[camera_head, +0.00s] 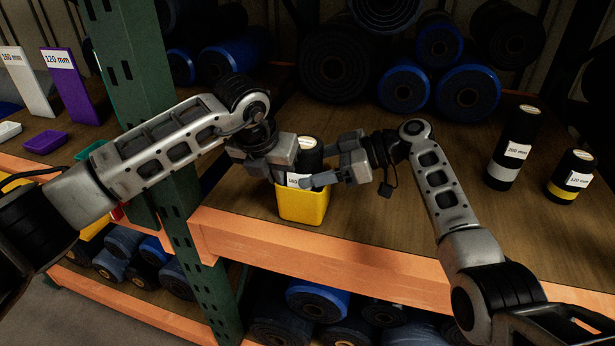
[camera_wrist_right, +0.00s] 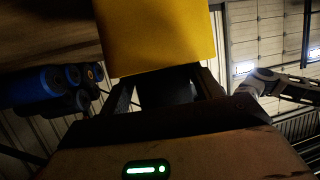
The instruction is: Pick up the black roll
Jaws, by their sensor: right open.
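A black roll (camera_head: 311,152) with a white label stands in a small yellow bin (camera_head: 304,208) on the shelf. Grippers partly hide the roll. My left gripper (camera_head: 283,165) is at the roll's left side, above the bin's rim; I cannot tell whether its jaws touch the roll. My right gripper (camera_head: 335,178) is open at the bin's right side, close to the roll and rim. In the right wrist view the yellow bin (camera_wrist_right: 155,35) fills the upper middle, just beyond the two spread fingers (camera_wrist_right: 165,88); a dark shape between them is unclear.
Two more labelled black rolls, one tall with a grey band (camera_head: 505,155) and one short with a yellow band (camera_head: 570,180), stand at the right. Large blue and black rolls (camera_head: 404,85) lie behind. A green post (camera_head: 135,75) rises left. The orange shelf edge (camera_head: 350,258) runs in front.

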